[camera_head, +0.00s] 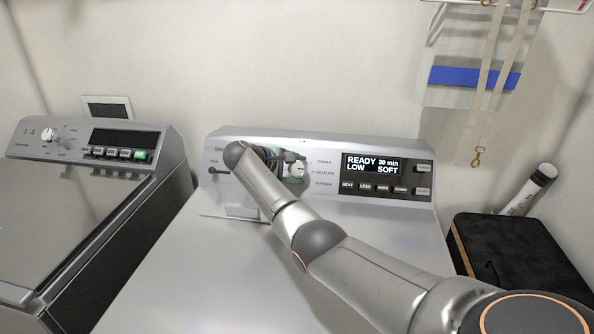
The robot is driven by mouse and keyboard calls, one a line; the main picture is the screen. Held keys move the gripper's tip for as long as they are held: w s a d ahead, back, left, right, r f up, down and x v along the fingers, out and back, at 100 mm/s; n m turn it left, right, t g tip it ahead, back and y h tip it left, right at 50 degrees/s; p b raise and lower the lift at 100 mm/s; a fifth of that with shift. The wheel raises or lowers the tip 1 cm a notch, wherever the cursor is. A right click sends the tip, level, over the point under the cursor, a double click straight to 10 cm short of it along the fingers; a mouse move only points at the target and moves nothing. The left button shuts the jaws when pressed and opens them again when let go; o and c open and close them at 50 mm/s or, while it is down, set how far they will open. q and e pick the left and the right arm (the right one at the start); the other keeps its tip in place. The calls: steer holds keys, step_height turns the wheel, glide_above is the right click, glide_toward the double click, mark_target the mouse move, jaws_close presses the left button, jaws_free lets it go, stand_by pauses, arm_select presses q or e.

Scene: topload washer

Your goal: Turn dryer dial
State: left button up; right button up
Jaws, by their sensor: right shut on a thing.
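The dryer (230,290) stands in the middle, with a raised control panel at its back. The dial (298,171) is a round light knob left of the display, which reads "READY 30 min LOW SOFT" (372,165). My right arm reaches in from the lower right across the dryer top. My right gripper (290,168) is at the dial and shut on it. The wrist hides part of the gripper and the panel left of the dial. My left gripper is not in view.
A washer (70,210) with its own panel and dial stands at the left. A black case (520,255) and a white cylinder (532,188) are at the right. Straps (492,70) hang on the wall. The dryer's top is clear at the left front.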

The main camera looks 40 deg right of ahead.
stand_by(0.5)
steer(key=o, duration=1.3)
steer(key=shift+o, duration=0.2)
steer(key=v, duration=1.2)
steer(key=shift+a+r, duration=0.2)
